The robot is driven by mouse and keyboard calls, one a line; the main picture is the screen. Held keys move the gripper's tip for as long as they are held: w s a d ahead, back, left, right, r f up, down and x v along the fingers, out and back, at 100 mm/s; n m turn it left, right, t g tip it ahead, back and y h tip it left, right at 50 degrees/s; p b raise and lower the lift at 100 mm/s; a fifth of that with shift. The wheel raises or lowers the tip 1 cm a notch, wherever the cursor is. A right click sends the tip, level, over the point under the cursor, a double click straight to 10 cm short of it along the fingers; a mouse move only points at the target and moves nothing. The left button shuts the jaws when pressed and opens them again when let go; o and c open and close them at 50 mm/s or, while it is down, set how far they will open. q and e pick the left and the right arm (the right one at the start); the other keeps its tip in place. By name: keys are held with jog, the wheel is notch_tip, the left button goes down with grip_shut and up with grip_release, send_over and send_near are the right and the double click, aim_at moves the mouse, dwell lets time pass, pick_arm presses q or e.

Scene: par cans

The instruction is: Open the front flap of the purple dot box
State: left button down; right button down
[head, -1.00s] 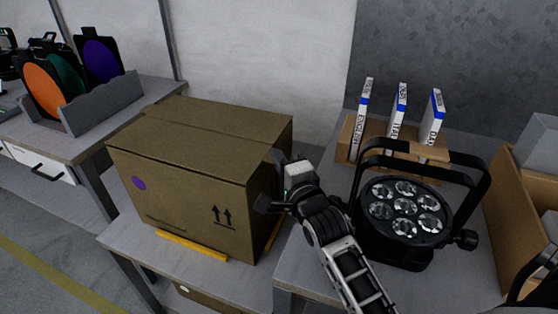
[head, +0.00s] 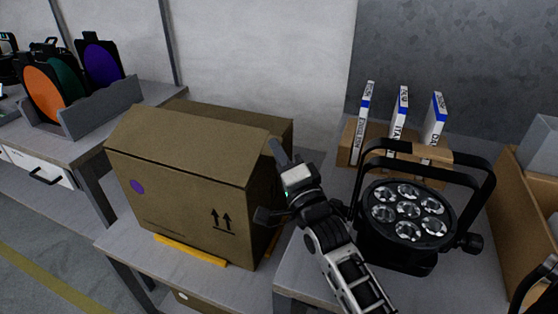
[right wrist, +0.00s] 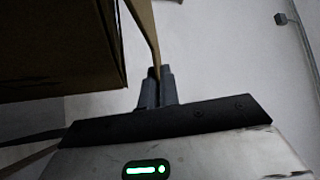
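The purple dot box (head: 185,205) is a brown carton on the table left of centre, with a purple dot and two up arrows on its front. Its front flap (head: 190,140) is partly raised, hinged along the front top edge and tilted up at its far edge. It hides most of the rear flap (head: 280,125). My right gripper (head: 277,150) is at the flap's right end. In the right wrist view, the fingers (right wrist: 156,78) are closed on the thin flap edge (right wrist: 146,32). My left gripper is in no view.
Yellow strips (head: 190,249) lie under the box. A black par can (head: 408,215) stands close right of my right arm. Behind it, a wooden rack (head: 347,140) holds white booklets. Left, a grey rack (head: 100,108) holds coloured filters. An open carton (head: 510,220) is far right.

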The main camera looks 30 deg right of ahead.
jog(key=shift+s+a+r+n+t+y+b, duration=0.2)
jog(key=shift+r+n+t+y, duration=0.25)
jog(key=shift+n, duration=0.25)
jog(key=shift+s+a+r+n+t+y+b, duration=0.1)
jog(key=shift+a+r+n+t+y+b, duration=0.1)
jog(key=shift+r+n+t+y, duration=0.35)
jog(key=shift+f, duration=0.1)
jog(key=c, duration=1.6)
grip_release()
jog(key=shift+c, duration=0.2)
jog(key=shift+s+f, duration=0.1)
jog(key=b+v, duration=0.1)
jog(key=v, duration=0.6)
jog(key=shift+s, duration=0.15)
